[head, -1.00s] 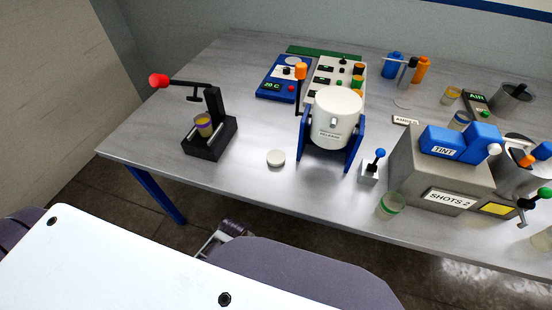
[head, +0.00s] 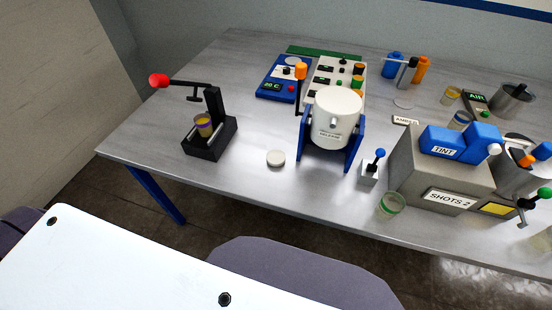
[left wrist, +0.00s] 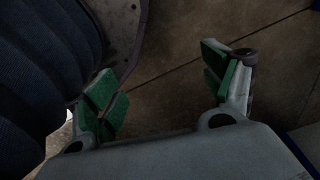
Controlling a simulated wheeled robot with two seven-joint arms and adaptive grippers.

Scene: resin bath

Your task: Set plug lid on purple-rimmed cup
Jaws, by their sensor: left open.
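The purple-rimmed cup (head: 203,125) holds something yellow. It stands in a black lever press (head: 214,139) with a red knob, at the left of the bench, under the press arm. A small pale round disc (head: 276,158), which looks like the plug lid, lies flat on the bench to the right of the press, near the front edge. My left gripper (left wrist: 162,80) shows only in the left wrist view. Its green-padded fingers are wide apart with nothing between them, above a dark brown floor. My right gripper is in neither view.
A white pot in a blue stand (head: 334,120) is behind and right of the disc. A small block with a blue-knobbed lever (head: 370,170), a green-rimmed cup (head: 391,203) and a grey SHOTS 2 box (head: 440,170) stand farther right. Bench around the disc is clear.

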